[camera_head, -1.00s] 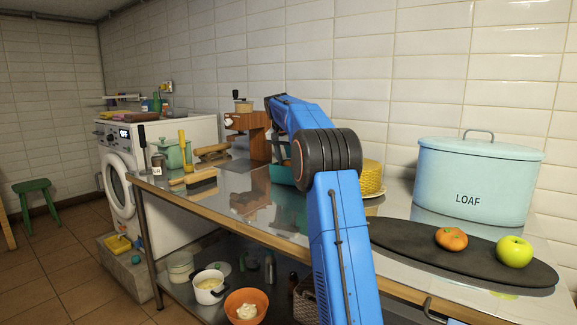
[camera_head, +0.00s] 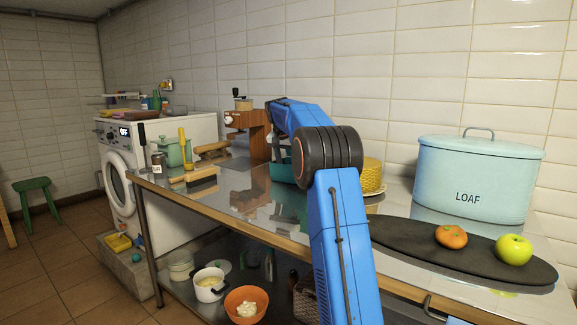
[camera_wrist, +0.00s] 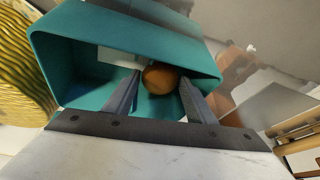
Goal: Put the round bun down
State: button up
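The round bun (camera_wrist: 161,78) is a small brown ball in the wrist view. My gripper (camera_wrist: 160,76) has its two grey fingers on either side of the bun, their tips against its sides, so it looks shut on it. Bun and fingertips are at the mouth of a teal open box (camera_wrist: 62,62); whether the bun touches the box cannot be told. In the head view the teal box (camera_head: 281,172) is partly hidden behind my blue arm, which also hides the gripper and bun.
A yellow woven basket (camera_head: 371,176) stands beside the box. A wooden grinder (camera_head: 250,130) is behind it. To the right are a dark oval board (camera_head: 420,250) with an orange (camera_head: 451,237) and green apple (camera_head: 514,250), and a LOAF bin (camera_head: 478,180). The counter's left front has bare metal.

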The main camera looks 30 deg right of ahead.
jog(key=shift+o, duration=0.9)
jog(key=shift+r, duration=0.25)
jog(key=v, duration=1.1)
jog(key=s+a+r+n, duration=0.2)
jog(key=s+a+n, duration=0.1)
jog(key=s+a, duration=0.85)
jog(key=s+a+f+n+t+y, duration=0.15)
jog(key=s+a+f, duration=0.3)
jog(key=s, duration=0.45)
jog(key=s+a+f+n, duration=0.35)
jog(key=s+a, duration=0.25)
jog(key=s, duration=0.3)
jog(key=s+a+f+n+y, duration=0.1)
jog(key=s+a+f, duration=0.45)
jog(key=s, duration=0.25)
jog(key=s+a+f+n+y, duration=0.1)
jog(key=s+a+f, duration=0.3)
jog(key=s+f, duration=1.1)
jog(key=shift+s+a+n+t, duration=0.25)
jog(key=shift+a+n+t, duration=0.2)
jog(key=shift+n, duration=0.45)
